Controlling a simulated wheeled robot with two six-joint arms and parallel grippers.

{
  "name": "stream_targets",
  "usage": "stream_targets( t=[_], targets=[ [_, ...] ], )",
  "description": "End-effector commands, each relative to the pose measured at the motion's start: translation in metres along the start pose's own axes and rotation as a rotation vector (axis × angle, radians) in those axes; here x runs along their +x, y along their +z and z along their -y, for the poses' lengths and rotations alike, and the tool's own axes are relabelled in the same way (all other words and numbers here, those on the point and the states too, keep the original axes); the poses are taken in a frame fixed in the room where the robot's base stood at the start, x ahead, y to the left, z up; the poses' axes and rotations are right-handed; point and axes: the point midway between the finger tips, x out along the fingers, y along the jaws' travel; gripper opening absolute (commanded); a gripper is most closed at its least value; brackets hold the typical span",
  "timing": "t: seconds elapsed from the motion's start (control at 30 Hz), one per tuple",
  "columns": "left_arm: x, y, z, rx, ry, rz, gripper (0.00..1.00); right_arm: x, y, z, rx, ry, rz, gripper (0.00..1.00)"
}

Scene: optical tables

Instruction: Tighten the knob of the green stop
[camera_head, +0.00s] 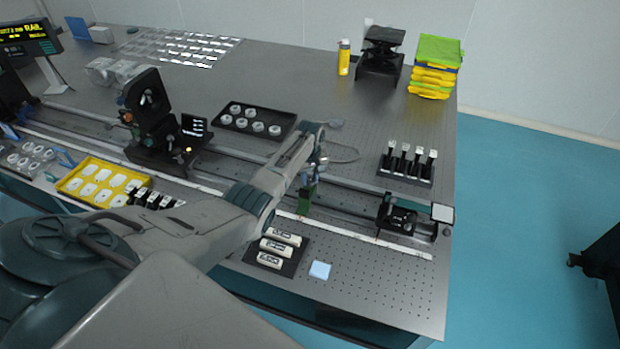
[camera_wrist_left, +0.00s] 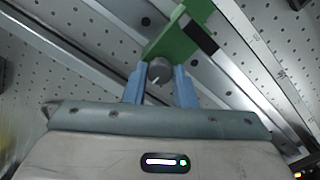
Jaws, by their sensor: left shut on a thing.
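The green stop (camera_head: 305,197) sits on the long optical rail, right of the middle of the table. In the left wrist view the green stop (camera_wrist_left: 183,30) spans the rail at top centre. Its grey round knob (camera_wrist_left: 159,70), with a white mark on its face, faces the camera. My left gripper (camera_wrist_left: 159,84) has its blue fingers on either side of the knob and is shut on it. In the head view my left arm reaches from the lower left, and the gripper (camera_head: 313,171) is partly hidden at the stop. My right gripper is not in view.
A black rail carriage (camera_head: 402,215) stands at the rail's right end. A black mount (camera_head: 155,130) stands on the rail to the left. Black posts (camera_head: 408,162) stand behind right.

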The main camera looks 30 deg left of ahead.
Motion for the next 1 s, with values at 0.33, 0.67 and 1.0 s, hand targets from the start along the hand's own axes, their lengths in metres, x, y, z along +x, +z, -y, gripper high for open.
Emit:
stream_targets(
  t=[0.33,0.67,1.0],
  targets=[
    [-0.004,-0.003,-0.001,0.0,0.004,-0.009,0.44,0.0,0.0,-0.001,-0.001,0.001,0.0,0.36],
    [-0.002,-0.002,-0.001,0.001,0.002,-0.004,0.46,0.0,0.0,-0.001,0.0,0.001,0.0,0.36],
    [-0.042,-0.003,0.0,0.002,0.004,-0.008,0.46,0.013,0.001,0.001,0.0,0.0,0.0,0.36]
  ],
)
